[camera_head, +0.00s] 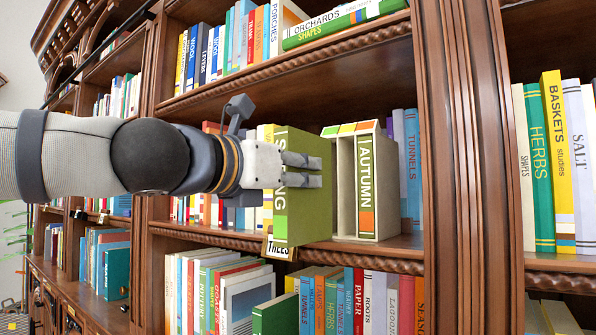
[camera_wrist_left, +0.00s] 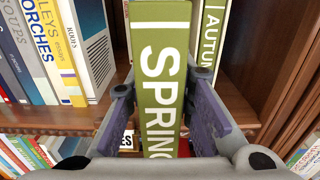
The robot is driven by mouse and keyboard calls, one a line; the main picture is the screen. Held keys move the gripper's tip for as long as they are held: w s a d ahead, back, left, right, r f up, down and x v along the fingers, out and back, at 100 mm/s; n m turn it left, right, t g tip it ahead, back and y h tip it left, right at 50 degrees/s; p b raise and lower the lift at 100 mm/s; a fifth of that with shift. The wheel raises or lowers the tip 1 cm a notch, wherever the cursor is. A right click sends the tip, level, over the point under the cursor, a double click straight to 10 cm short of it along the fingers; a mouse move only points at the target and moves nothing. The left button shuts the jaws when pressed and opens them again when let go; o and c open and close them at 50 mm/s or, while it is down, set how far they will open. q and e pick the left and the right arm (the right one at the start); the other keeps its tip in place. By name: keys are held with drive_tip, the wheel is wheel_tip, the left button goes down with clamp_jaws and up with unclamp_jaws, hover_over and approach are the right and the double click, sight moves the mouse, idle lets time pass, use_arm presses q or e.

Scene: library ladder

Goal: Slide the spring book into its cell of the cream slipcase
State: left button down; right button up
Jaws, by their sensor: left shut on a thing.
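The spring book (camera_head: 308,205) is olive green with "SPRING" in white on its spine. My left gripper (camera_head: 302,170) is shut on it, one finger on each side of the spine, and holds it upright in front of the shelf. The book also shows between the fingers in the left wrist view (camera_wrist_left: 160,75). The cream slipcase (camera_head: 347,180) stands on the middle shelf, just right of the book. The autumn book (camera_head: 366,185) sits in its right cell. An empty cell shows left of it. The book hides the slipcase's left part. My right gripper is not in view.
Blue and grey books (camera_head: 411,170) stand right of the slipcase, and a row of books (camera_wrist_left: 45,50) stands on the left. A "TREES" label (camera_head: 277,248) is on the shelf edge below the spring book. A wooden upright (camera_head: 450,160) borders the bay on the right.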

sight(321, 173)
use_arm(q)
drive_tip(key=shift+p+x, duration=0.4)
drive_tip(key=shift+x, duration=2.8)
drive_tip(key=c, duration=1.3)
unclamp_jaws()
drive_tip(key=shift+w+d, duration=0.1)
drive_tip(key=shift+f, duration=0.1)
drive_tip(key=v, duration=1.2)
